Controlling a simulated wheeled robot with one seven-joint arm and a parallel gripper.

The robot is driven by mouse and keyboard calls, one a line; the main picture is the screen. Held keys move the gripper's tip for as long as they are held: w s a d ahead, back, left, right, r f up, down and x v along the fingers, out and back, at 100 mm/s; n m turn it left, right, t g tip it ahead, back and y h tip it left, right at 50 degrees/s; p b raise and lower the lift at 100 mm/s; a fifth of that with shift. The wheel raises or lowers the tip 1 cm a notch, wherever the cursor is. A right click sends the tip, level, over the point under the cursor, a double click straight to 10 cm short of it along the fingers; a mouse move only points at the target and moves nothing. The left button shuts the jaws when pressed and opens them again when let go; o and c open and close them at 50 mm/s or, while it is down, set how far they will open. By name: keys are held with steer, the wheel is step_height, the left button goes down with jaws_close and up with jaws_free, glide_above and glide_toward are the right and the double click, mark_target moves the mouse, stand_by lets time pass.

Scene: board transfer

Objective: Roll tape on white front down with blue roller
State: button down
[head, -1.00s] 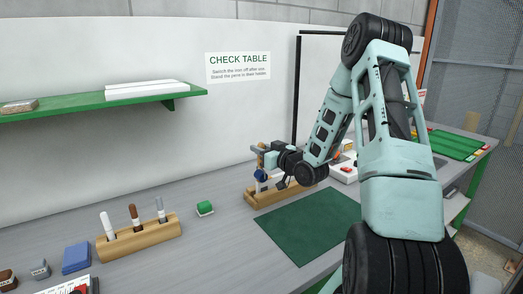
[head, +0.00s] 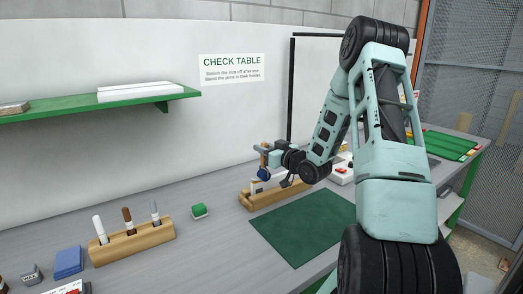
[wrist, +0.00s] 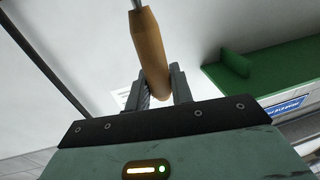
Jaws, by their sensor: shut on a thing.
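My gripper (head: 275,158) is shut on a brown wooden handle (wrist: 149,45), with a metal shaft showing at its far end in the wrist view. In the head view, a small blue roller (head: 264,174) hangs just below the jaws, above a wooden rack (head: 268,198). I cannot tell whether it touches anything in the rack. White pieces (head: 257,187) stand in the rack under it. The tape is too small or hidden to make out, and I cannot tell which surface is the white front.
A dark green mat (head: 305,228) lies right of the rack. A green shelf (head: 100,111) is on the white wall. Bare grey table lies between block and mat.

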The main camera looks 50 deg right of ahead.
steer(key=shift+s+d, duration=0.15)
steer(key=shift+d, duration=0.45)
steer(key=shift+w+a+b, duration=0.6)
steer(key=shift+a+b, duration=0.5)
steer(key=shift+a, duration=1.35)
steer(key=shift+s+d+f+b, duration=0.15)
steer(key=shift+s+d, duration=0.15)
steer(key=shift+d, duration=0.95)
steer(key=shift+s+d+r+b, duration=0.15)
steer(key=shift+s+d, duration=0.15)
steer(key=shift+d, duration=0.9)
steer(key=shift+f, duration=0.1)
steer(key=shift+r+p, duration=2.25)
steer(key=shift+r, duration=1.3)
